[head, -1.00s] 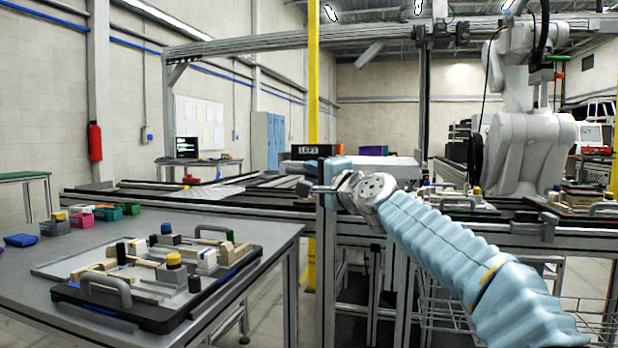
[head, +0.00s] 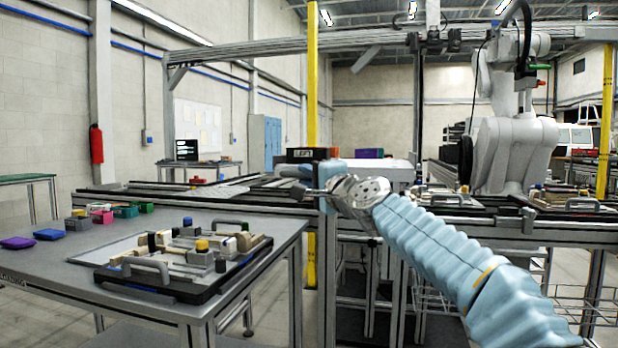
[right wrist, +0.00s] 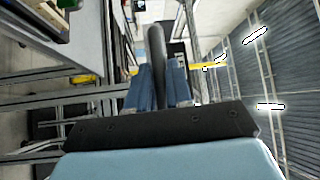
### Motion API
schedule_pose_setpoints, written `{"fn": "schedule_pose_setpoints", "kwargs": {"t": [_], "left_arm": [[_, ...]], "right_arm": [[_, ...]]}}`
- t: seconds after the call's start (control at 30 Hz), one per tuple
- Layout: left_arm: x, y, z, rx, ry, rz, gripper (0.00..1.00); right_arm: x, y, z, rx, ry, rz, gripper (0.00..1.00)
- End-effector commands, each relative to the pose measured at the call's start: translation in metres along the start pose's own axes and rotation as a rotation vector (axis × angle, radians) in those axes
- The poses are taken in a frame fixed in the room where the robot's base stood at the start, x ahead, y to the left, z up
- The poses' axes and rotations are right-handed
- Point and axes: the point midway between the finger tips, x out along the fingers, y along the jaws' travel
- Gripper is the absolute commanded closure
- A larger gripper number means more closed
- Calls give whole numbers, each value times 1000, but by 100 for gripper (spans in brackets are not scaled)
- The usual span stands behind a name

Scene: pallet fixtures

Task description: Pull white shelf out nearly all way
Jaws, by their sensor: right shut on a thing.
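The white shelf (head: 393,168) shows in the head view as a pale slab just behind my right gripper, with a black bin marked LEFT and a purple bin on or near it. My right gripper (head: 308,182) is in front of the shelf's left end. In the right wrist view its two blue fingers (right wrist: 161,88) are closed around a dark curved handle (right wrist: 155,45). Where the handle joins the shelf is hidden. My left gripper is in no view.
A grey table (head: 60,272) on the left bears a black pallet fixture (head: 190,290) with blocks and several small coloured bins. A yellow post (head: 312,80) stands behind my gripper. Rails run across the middle. A large white robot arm (head: 510,150) stands at the back right.

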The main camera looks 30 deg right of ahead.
Motion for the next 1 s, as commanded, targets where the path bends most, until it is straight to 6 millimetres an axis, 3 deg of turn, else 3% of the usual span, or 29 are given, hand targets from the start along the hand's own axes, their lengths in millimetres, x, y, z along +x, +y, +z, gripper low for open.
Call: {"fn": "schedule_pose_setpoints", "kwargs": {"t": [0.07,0.1,0.23,0.5,0.63,1.0], "left_arm": [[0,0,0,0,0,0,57],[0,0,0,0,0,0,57],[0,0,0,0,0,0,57],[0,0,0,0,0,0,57],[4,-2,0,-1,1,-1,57],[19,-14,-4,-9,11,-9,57]], "right_arm": [[0,1,0,0,0,2,100],[0,1,0,0,0,2,77],[0,1,0,0,0,2,58],[-1,0,0,0,0,0,58],[-11,1,0,-1,1,-2,58],[-96,1,0,0,2,-2,58]]}}
